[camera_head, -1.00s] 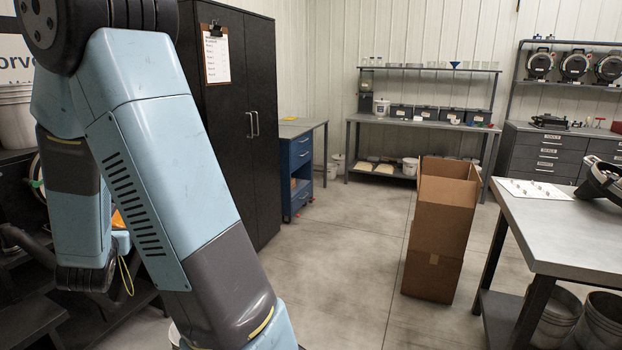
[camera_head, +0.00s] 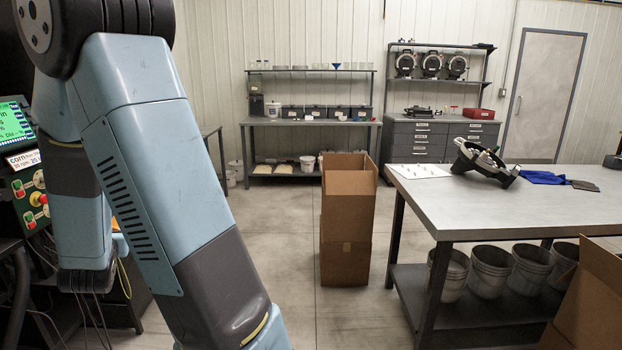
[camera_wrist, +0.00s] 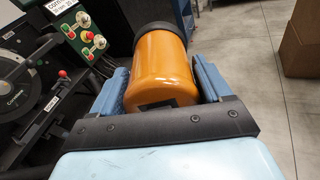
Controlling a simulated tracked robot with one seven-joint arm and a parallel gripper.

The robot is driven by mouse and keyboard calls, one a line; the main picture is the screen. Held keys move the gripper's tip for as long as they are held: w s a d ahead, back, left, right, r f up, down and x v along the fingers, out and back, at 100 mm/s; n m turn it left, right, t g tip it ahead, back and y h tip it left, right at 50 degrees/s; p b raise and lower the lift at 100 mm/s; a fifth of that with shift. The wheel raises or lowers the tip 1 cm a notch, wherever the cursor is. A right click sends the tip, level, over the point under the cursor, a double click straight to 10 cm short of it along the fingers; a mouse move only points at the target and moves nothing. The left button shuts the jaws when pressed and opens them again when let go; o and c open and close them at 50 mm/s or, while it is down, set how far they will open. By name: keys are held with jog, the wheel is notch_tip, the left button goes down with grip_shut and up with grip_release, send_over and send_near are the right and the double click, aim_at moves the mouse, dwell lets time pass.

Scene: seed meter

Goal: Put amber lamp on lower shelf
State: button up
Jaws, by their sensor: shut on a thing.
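The amber lamp (camera_wrist: 163,66) is an orange cylinder with a dark end, seen in the wrist view. My gripper (camera_wrist: 165,85) is shut on it, with a blue-padded finger on each side of the lamp. In the head view my arm hides the gripper, and only a sliver of orange shows behind it. The workbench at right has a lower shelf (camera_head: 462,312) under its grey top. The back bench also has a low shelf (camera_head: 300,172). I cannot tell which of these is the lower shelf.
Several buckets (camera_head: 490,272) stand on the right workbench's shelf. A tall cardboard box (camera_head: 346,225) stands on the floor ahead, and another box (camera_head: 590,310) is at lower right. A control panel (camera_wrist: 88,38) is close on the left. Open floor (camera_head: 265,240) lies between.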

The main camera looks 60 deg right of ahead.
jog(key=shift+s+d, duration=0.15)
jog(key=shift+d, duration=0.25)
